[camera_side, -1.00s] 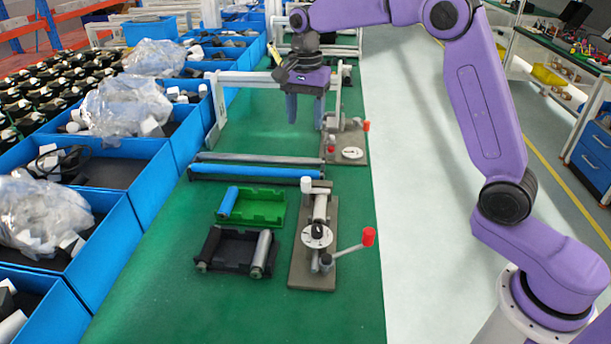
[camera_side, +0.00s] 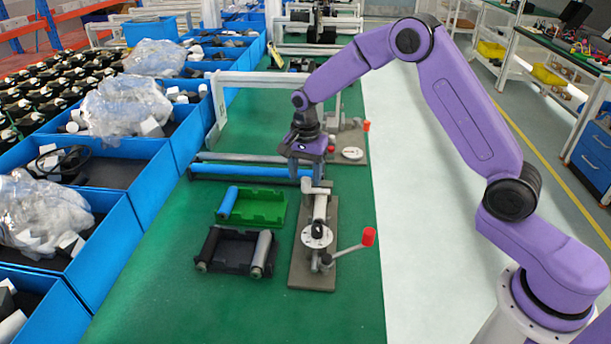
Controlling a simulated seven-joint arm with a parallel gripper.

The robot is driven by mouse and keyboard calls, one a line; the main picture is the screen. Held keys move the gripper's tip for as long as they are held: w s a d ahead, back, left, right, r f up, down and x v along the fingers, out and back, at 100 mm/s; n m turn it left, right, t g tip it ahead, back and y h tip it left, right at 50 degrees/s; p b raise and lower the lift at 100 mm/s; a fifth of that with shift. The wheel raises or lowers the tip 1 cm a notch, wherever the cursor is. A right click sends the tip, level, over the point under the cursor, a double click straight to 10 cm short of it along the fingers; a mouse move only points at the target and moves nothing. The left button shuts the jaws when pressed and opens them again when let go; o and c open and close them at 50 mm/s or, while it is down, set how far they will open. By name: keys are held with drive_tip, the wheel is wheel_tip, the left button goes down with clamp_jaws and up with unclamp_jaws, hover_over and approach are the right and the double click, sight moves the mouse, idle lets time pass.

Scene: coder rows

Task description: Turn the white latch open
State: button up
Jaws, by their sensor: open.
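The near fixture, a grey-brown plate (camera_side: 313,274), lies on the green table. It carries a round white disc (camera_side: 317,237) with a dark knob on it, and a lever with a red tip (camera_side: 368,237) pointing right. A small white piece at the fixture's far end is now largely behind or between my fingers. I cannot tell for sure which white part is the latch. My gripper (camera_side: 306,174) is open, fingers pointing down, over the far end of this fixture. It holds nothing that I can see, and contact with the white piece cannot be told.
A green tray (camera_side: 262,217) with a blue roller and a black tray (camera_side: 230,253) with grey rollers lie left of the fixture. Long rollers (camera_side: 245,171) lie behind it. A second fixture (camera_side: 352,153) stands farther back. Blue bins (camera_side: 130,215) line the left. The table's near end is clear.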

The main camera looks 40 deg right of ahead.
drive_tip(key=shift+f, duration=0.5)
clamp_jaws()
